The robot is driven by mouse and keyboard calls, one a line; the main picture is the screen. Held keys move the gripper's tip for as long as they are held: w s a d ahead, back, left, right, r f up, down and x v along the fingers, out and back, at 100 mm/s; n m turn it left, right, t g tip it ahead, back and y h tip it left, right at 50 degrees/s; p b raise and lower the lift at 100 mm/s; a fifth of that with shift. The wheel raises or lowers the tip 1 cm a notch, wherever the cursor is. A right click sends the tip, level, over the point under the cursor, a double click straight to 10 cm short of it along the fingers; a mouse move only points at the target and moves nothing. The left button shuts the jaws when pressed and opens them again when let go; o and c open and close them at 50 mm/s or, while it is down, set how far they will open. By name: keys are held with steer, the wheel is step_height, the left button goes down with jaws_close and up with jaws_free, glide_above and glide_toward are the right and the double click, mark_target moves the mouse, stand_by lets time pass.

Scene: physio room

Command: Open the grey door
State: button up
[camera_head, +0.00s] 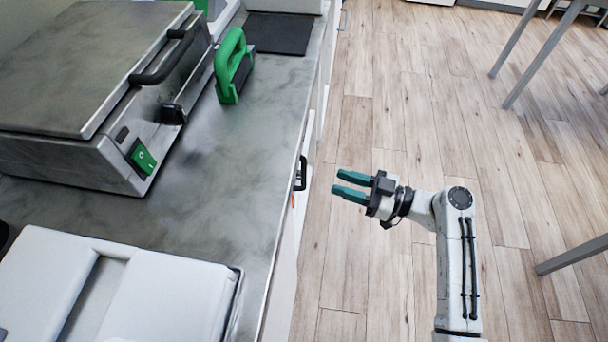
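Below the counter's right edge, the cabinet front (284,275) shows only as a narrow, steeply angled pale strip. A black bar handle (301,174) sticks out from it. I cannot tell for sure which panel is the grey door; no door stands visibly swung out. My gripper (338,184) has two teal fingers pointing left toward the handle. They are apart with an empty gap between them. The gripper is to the right of the handle, over the floor, and does not touch it.
The grey counter (235,190) bears a large metal appliance (75,70) with a black handle, a green-handled tool (229,65), a dark mat (280,33) and a white padded item (165,300). Grey table legs (545,55) stand at right. The wooden floor (400,110) between is clear.

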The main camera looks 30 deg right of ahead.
glide_above(304, 186)
steer(key=shift+w+d, duration=0.1)
steer(key=shift+w, duration=0.25)
steer(key=shift+c, duration=0.5)
jaws_close()
